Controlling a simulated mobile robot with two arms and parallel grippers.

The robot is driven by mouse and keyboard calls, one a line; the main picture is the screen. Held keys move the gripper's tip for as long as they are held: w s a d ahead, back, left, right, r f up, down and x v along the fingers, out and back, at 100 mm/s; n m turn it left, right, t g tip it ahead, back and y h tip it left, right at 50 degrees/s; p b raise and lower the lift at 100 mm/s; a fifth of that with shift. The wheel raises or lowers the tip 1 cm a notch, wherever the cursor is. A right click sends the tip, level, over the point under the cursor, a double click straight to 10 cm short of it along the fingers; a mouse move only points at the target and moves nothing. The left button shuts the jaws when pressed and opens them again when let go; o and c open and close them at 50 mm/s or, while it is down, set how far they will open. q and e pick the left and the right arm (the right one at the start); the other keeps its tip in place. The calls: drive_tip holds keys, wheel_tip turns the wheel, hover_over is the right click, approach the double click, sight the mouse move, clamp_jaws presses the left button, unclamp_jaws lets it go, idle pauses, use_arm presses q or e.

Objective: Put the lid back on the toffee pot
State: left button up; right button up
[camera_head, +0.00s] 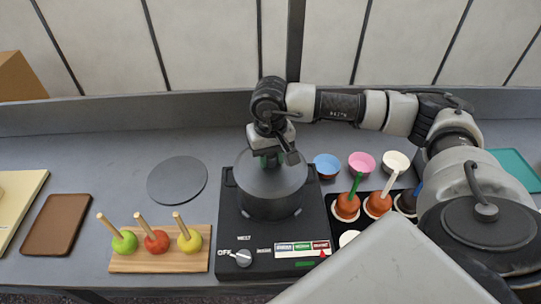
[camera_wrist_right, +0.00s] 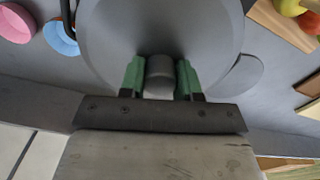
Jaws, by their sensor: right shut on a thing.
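My right gripper (camera_head: 270,158) comes down from above over the hob (camera_head: 226,224). In the right wrist view its green fingertips (camera_wrist_right: 160,78) are shut on the grey knob (camera_wrist_right: 159,72) of the wide grey lid (camera_wrist_right: 120,25). In the head view the lid (camera_head: 262,182) is level over the grey toffee pot (camera_head: 270,208), which stands on the black hob. The lid hides the pot's opening. I cannot tell whether the lid touches the rim or hangs slightly above it. My left gripper is not in view.
A round dark mat (camera_head: 177,181) lies left of the hob. A wooden board (camera_head: 160,262) with three stick apples is at front left.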

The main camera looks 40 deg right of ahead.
drive_tip(key=shift+f+b, duration=0.15)
drive_tip(key=shift+b, duration=1.1)
idle(1.3)
idle(0.4)
drive_tip(key=o, duration=1.6)
drive_tip(key=shift+c, duration=0.2)
drive_tip(key=shift+r+p, duration=1.6)
drive_tip(key=shift+r, duration=1.95)
clamp_jaws()
